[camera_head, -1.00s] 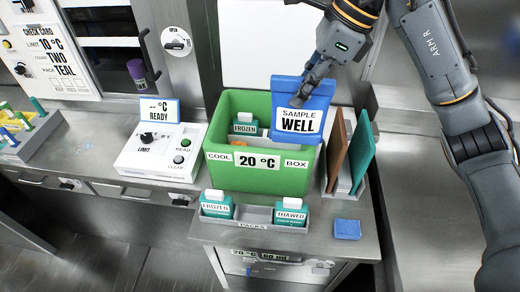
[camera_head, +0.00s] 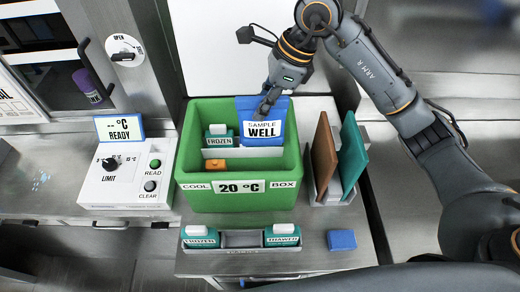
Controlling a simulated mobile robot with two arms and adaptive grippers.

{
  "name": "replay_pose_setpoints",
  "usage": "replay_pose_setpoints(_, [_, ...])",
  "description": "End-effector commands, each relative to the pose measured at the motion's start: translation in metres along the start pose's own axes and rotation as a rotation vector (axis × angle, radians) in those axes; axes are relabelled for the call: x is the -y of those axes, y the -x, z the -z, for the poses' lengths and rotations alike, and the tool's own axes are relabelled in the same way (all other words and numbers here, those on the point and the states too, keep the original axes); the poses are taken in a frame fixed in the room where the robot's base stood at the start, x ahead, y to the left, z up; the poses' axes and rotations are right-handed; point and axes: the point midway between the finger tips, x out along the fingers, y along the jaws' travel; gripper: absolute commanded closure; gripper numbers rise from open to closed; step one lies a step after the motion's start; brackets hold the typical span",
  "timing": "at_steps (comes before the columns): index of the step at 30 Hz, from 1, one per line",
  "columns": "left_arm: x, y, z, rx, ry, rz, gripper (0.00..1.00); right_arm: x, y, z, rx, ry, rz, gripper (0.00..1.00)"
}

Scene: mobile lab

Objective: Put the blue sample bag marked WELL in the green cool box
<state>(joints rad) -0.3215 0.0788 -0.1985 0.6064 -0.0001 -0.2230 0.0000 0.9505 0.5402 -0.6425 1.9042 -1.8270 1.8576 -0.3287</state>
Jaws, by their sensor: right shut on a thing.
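The blue sample bag (camera_head: 262,138) has a white label reading SAMPLE WELL. My right gripper (camera_head: 266,106) is shut on its upper part and holds it upright. The bag hangs at the right half of the green cool box (camera_head: 240,202), in front of its back wall in the picture, with its lower edge below the rim line. I cannot tell whether it touches the box floor. The box front reads COOL 20 °C BOX. Inside are a teal FROZEN pack (camera_head: 219,136) at the back left and a small orange item (camera_head: 216,164). My left gripper is not in view.
A packs tray (camera_head: 240,241) in front holds a FROZEN pack (camera_head: 200,237) and a THAWED pack (camera_head: 282,236). A blue block (camera_head: 341,240) lies right of it. A rack (camera_head: 334,196) with brown and teal boards stands right of the box. A control unit (camera_head: 128,178) stands left.

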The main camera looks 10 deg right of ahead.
Motion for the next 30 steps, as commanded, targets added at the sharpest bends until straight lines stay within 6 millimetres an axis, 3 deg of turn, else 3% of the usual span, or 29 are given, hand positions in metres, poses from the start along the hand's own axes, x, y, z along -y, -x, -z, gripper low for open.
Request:
replay_pose_setpoints(9, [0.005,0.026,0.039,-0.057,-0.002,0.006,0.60,-0.002,-0.078,0.033,-0.001,-0.004,-0.007,1.00])
replay_pose_setpoints(12, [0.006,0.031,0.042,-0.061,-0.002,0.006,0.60,-0.001,-0.099,0.041,0.000,-0.004,-0.005,1.00])
replay_pose_setpoints(22, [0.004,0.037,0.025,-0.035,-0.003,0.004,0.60,0.000,-0.128,0.053,0.001,-0.001,-0.001,1.00])
replay_pose_setpoints(30, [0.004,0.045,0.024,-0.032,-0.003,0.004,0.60,-0.001,-0.160,0.066,0.001,0.000,0.000,1.00])
